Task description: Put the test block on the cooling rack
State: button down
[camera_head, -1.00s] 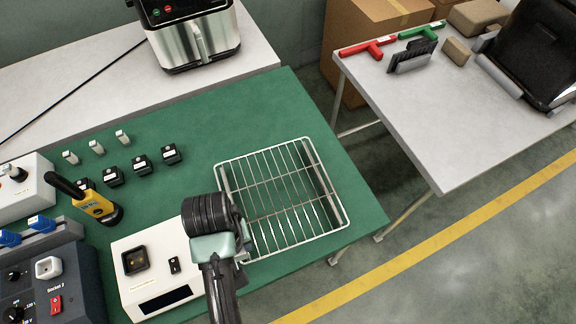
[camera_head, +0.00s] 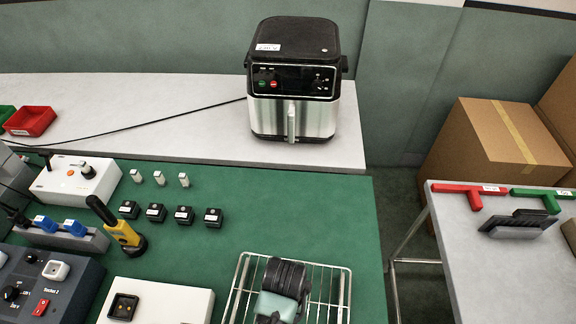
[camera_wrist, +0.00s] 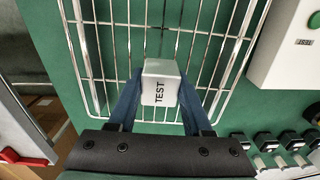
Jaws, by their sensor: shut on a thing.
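The test block, a pale cube marked TEST (camera_wrist: 161,83), sits between the two blue fingers of my gripper (camera_wrist: 160,100) in the wrist view. My gripper is shut on it. The wire cooling rack (camera_wrist: 96,92) lies behind the block in this view, on the green mat. I cannot tell whether the block touches the wires. In the head view the cooling rack (camera_head: 338,292) is at the bottom, partly cut off. My wrist (camera_head: 285,285) covers part of it there and hides the block and fingertips.
A white box with a dark socket (camera_head: 155,303) stands left of the rack. An air fryer (camera_head: 293,85) stands on the back table. A gap separates the green bench from the right table (camera_head: 490,275).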

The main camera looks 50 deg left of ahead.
jog(key=shift+w+f, duration=0.1)
jog(key=shift+f, duration=2.1)
jog(key=shift+f, duration=0.2)
jog(key=shift+c, duration=1.6)
grip_release()
